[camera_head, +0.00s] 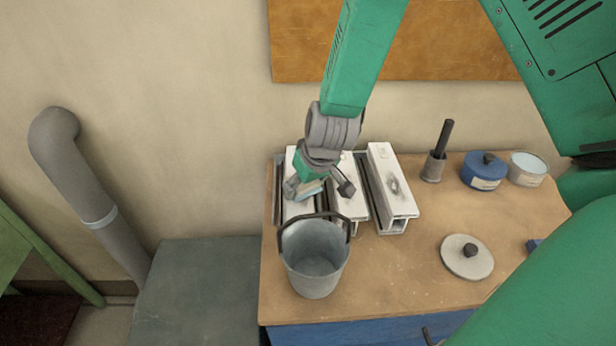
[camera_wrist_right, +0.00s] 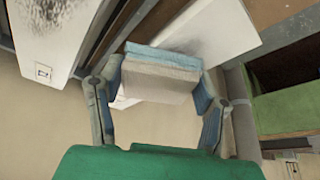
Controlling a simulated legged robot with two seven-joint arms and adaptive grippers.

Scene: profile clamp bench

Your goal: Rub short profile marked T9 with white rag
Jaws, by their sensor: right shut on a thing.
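Three white profiles lie side by side on the bench: a left one (camera_head: 292,208), a middle one (camera_head: 352,207) and a right one (camera_head: 392,180) with a dark smudge. Their markings are too small to read. My right gripper (camera_head: 311,189) is over the left and middle profiles, shut on a folded pale rag (camera_wrist_right: 160,80) with a light blue layer. In the wrist view the rag is in front of a smudged white profile (camera_wrist_right: 212,30); whether they touch is unclear. Another smudged profile (camera_wrist_right: 45,40) with a small label shows at left. My left gripper is not in view.
A grey bucket (camera_head: 315,270) with a raised handle stands at the bench's front left, close to the profiles. A cup with a dark rod (camera_head: 434,168), a blue tin (camera_head: 484,175), an open tin (camera_head: 528,170) and a round lid (camera_head: 467,257) stand right. The bench's middle front is clear.

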